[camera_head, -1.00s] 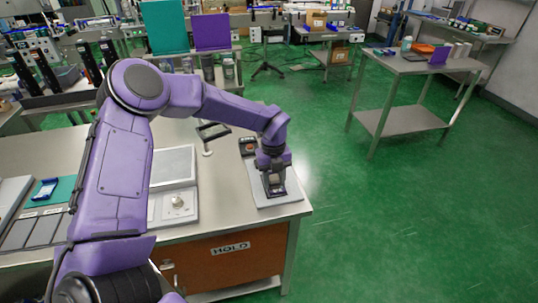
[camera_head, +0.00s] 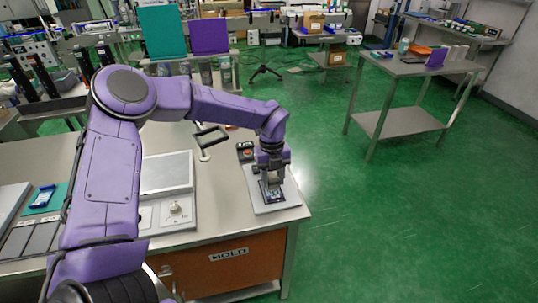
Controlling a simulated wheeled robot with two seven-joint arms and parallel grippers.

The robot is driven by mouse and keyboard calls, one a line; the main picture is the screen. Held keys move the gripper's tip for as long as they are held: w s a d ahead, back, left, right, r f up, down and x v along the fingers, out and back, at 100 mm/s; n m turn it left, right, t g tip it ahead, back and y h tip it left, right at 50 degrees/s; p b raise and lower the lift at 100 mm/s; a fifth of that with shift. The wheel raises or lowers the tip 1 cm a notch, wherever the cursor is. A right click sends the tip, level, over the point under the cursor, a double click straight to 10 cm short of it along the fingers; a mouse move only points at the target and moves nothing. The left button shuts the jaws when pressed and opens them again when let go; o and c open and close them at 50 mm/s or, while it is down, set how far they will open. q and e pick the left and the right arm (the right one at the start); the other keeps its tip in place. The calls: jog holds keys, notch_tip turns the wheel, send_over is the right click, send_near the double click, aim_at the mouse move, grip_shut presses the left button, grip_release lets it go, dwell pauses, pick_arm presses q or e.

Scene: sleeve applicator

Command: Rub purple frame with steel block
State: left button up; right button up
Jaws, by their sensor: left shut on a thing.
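My left gripper (camera_head: 271,184) comes down over the light grey plate (camera_head: 259,207) at the right end of the workbench. Its fingers are shut on a small grey piece, which looks like the steel block; the fingers mostly hide it. Directly below the fingertips lies a small dark purple frame (camera_head: 272,197) on the plate. The block is at or just above the frame; I cannot tell whether they touch. My right gripper is not in view.
A black box with a red button (camera_head: 246,151) stands behind the plate. A black-handled stand (camera_head: 209,136) and a grey device with a knob (camera_head: 175,212) are to its left. A blue item (camera_head: 42,196) lies on a green mat at far left. Green floor is open to the right.

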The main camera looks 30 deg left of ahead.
pick_arm(q)
notch_tip(320, 180, up, 4)
jog(key=shift+s+f+p, duration=0.1)
jog(key=shift+p, duration=0.95)
jog(key=shift+r+p, duration=0.45)
jog(key=shift+r, duration=0.3)
